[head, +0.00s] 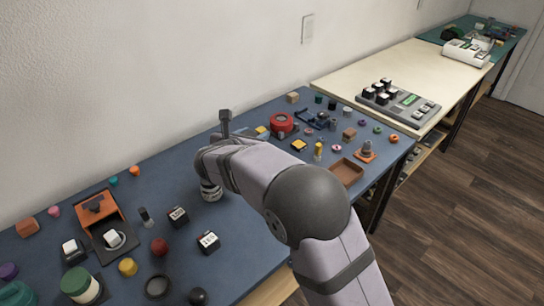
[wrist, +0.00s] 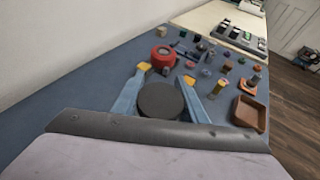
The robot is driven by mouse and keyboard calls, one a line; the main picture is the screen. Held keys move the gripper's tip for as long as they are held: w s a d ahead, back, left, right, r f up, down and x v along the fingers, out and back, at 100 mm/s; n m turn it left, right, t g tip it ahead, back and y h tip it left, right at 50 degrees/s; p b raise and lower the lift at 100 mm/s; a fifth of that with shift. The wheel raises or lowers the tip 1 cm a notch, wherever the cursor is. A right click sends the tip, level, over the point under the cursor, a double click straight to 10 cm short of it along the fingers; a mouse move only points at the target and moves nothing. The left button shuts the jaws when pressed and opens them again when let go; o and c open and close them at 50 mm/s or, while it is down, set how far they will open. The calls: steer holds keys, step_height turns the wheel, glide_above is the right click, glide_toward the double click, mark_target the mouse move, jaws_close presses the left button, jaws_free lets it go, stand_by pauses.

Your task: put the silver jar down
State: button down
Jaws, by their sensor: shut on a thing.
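My gripper (wrist: 164,88) shows in the wrist view as two blue fingers, one on each side of a round dark disc, which looks like the top of the silver jar (wrist: 160,101). The fingers are shut on it. In the head view my wrist points down over the left middle of the blue table and hides the fingers. Below it the jar's banded light and dark body (head: 211,192) shows, upright. I cannot tell whether its base touches the table.
The blue table (head: 165,183) is cluttered. Labelled black cubes (head: 208,241) and a red ball (head: 159,246) lie nearer the front. A red round thing (head: 282,122) and a brown tray (head: 347,172) are to the right. Some bare tabletop lies around the jar.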

steer(key=w+d+m+h+p, duration=0.1)
steer(key=w+d+m+h, duration=0.1)
steer(key=w+d, duration=0.65)
steer(key=shift+w+a+f, duration=0.35)
steer(key=shift+f, duration=1.35)
steer(key=shift+w+a+f, duration=0.35)
steer(key=shift+w+f, duration=0.05)
steer(key=shift+f, duration=1.35)
steer(key=shift+w+a+f, duration=0.35)
steer(key=shift+f, duration=1.35)
steer(key=shift+f, duration=0.2)
steer(key=c, duration=1.1)
jaws_free()
steer(key=shift+r, duration=0.15)
steer(key=shift+r, duration=0.1)
steer(key=b+v, duration=0.1)
steer(key=v, duration=1.1)
steer(key=shift+r, duration=0.2)
